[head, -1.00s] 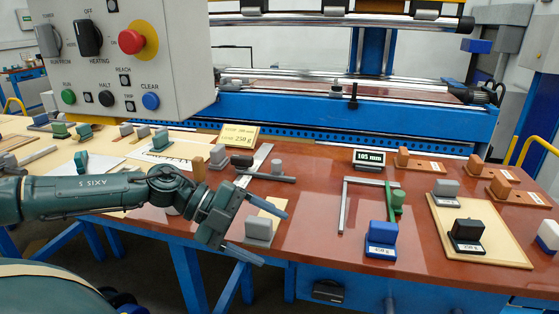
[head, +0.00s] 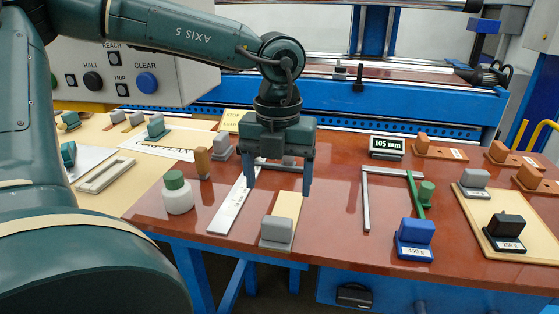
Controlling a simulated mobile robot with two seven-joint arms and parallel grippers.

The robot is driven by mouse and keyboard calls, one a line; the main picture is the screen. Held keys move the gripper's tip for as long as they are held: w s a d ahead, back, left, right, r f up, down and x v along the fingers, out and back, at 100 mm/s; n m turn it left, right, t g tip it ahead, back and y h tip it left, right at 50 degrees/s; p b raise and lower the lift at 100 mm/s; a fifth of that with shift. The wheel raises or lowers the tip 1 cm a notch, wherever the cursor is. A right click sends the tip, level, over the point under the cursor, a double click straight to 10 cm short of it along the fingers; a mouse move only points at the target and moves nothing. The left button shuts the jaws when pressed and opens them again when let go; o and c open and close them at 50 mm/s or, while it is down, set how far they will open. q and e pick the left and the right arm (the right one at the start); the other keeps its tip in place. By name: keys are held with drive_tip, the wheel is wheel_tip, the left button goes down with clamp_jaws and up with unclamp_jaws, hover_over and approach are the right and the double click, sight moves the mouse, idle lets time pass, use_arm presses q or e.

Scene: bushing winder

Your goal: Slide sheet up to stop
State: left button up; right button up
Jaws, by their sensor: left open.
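A small tan sheet (head: 288,204) lies on the red-brown table near its front edge. A grey block (head: 277,230) stands on the sheet's near end. My left gripper (head: 279,190) points down, open and empty, over the far part of the sheet. Its fingers hide some of the table behind, and I cannot tell the exact height. To the right is an angled frame with a grey bar (head: 366,200) and a green bar (head: 415,194) with a green knob (head: 427,189). Which part is the stop is not clear. The sheet lies apart from this frame. My right gripper is not in view.
A blue weight (head: 415,233) stands right. A "105 mm" display (head: 387,146) stands behind the frame. Table between sheet and grey bar is clear.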

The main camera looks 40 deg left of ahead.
sight(278, 221)
use_arm(q)
wheel_tip(278, 221, down, 10)
drive_tip(key=shift+f, duration=0.1)
drive_tip(key=shift+c, duration=0.5)
drive_tip(key=c, duration=1)
drive_tip(key=shift+o, duration=0.2)
drive_tip(key=shift+b, duration=0.45)
drive_tip(key=shift+w, duration=0.1)
drive_tip(key=shift+w+a+b, duration=0.4)
drive_tip(key=shift+w+a, duration=0.2)
drive_tip(key=shift+w, duration=0.35)
drive_tip(key=shift+w+a+b, duration=0.2)
drive_tip(key=shift+w+a, duration=0.15)
drive_tip(key=shift+w, duration=0.3)
drive_tip(key=shift+w+a+b, duration=0.2)
drive_tip(key=shift+w+a, duration=0.15)
drive_tip(key=shift+w, duration=0.3)
